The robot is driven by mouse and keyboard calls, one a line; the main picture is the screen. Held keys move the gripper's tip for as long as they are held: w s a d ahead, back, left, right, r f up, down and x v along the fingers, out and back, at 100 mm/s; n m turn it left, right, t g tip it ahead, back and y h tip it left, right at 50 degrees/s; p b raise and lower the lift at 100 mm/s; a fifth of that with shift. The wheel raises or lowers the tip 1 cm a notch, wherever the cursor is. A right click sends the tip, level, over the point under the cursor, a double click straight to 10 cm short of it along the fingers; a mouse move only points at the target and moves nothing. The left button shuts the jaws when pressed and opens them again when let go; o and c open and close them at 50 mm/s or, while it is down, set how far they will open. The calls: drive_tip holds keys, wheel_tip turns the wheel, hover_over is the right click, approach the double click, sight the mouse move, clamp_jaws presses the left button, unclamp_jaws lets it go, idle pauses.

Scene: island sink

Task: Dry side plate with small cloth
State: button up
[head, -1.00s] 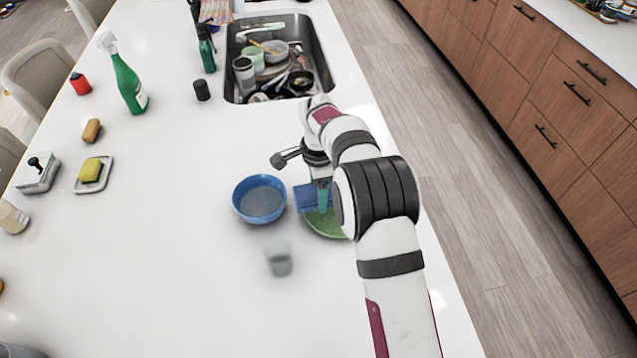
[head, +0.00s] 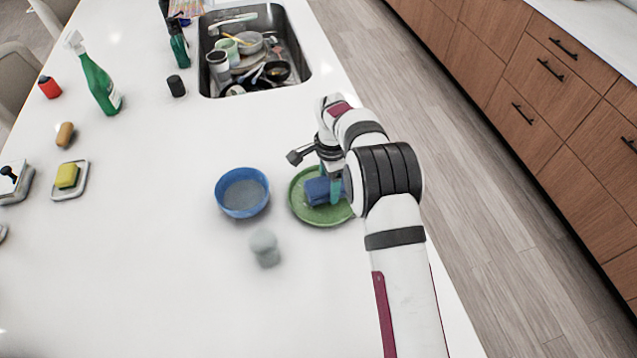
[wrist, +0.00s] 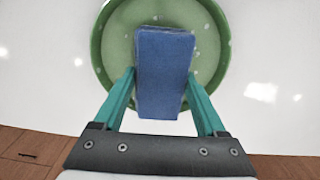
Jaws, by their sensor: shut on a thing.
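The green side plate (head: 302,213) lies on the white counter right of the blue bowl. In the wrist view the plate (wrist: 101,50) has pale drop-like spots on its surface and rim. The small blue cloth (head: 318,192) is a folded block over the plate's middle. My gripper (wrist: 160,84) is shut on the cloth (wrist: 162,95), with a teal finger at each side of it. The cloth's near end reaches over the plate's near rim in the wrist view. I cannot tell whether the cloth touches the plate. My arm hides the plate's right edge in the head view.
A blue bowl (head: 242,193) stands close left of the plate. A small grey shaker-like object (head: 265,248) stands in front. The sink (head: 255,50) full of dishes is behind. The counter's right edge runs close past my arm.

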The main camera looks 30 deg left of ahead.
sight(301, 201)
drive_tip(key=shift+w+d, duration=1.1)
drive_tip(key=shift+d, duration=0.05)
drive_tip(key=shift+s+a+f, duration=0.25)
drive_tip(key=shift+s+a, duration=0.4)
drive_tip(key=shift+s+a+f, duration=0.2)
drive_tip(key=shift+s+a, duration=0.4)
drive_tip(key=shift+a, duration=0.05)
drive_tip(key=shift+s+a, duration=2.1)
drive_tip(key=shift+s, duration=0.05)
drive_tip(key=shift+w+d, duration=3.5)
drive_tip(key=shift+s+a, duration=3.7)
wheel_tip(301, 201, up, 10)
drive_tip(key=shift+f, duration=0.15)
drive_tip(key=shift+w+d, duration=0.1)
